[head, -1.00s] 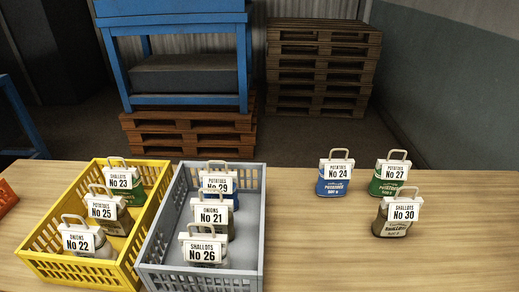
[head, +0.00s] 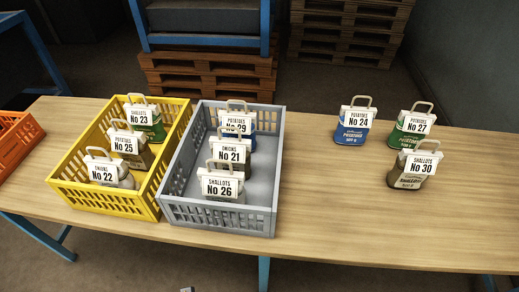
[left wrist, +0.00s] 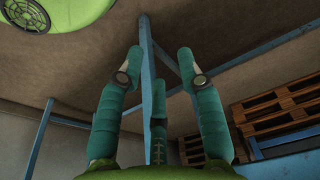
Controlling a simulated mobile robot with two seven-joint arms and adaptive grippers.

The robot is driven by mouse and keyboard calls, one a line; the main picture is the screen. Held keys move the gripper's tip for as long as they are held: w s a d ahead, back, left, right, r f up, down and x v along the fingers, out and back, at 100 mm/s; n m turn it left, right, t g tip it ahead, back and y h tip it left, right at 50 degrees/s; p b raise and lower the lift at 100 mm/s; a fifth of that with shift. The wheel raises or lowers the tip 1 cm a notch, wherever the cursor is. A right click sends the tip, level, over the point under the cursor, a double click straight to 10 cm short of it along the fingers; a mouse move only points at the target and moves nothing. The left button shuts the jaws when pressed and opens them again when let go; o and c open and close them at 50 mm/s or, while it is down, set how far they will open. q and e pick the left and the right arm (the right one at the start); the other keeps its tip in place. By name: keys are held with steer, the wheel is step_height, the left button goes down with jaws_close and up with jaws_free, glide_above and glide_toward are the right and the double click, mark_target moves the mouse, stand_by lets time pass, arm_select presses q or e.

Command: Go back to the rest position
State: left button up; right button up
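My right gripper is in neither view. In the head view, the yellow crate (head: 98,200) holds sacks No 22 (head: 125,181), No 25 and No 23. The grey crate (head: 215,217) holds sacks No 26, No 21 and No 29. Sacks No 24 (head: 352,135), No 27 (head: 400,138) and No 30 (head: 408,183) stand upright on the table at the right.
The wooden table (head: 340,220) is bare in front of the loose sacks and between them and the grey crate. An orange crate (head: 15,140) sits at the left end. Behind the table are a blue frame (head: 265,35) and stacked pallets (head: 340,35).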

arm_select(q)
steer(key=s+a+f+g, duration=0.1)
steer(key=s+a+f, duration=0.1)
steer(key=s+f, duration=1.2)
steer(key=shift+s+a+f, duration=0.3)
steer(key=shift+s+a, duration=0.05)
steer(key=shift+s, duration=0.35)
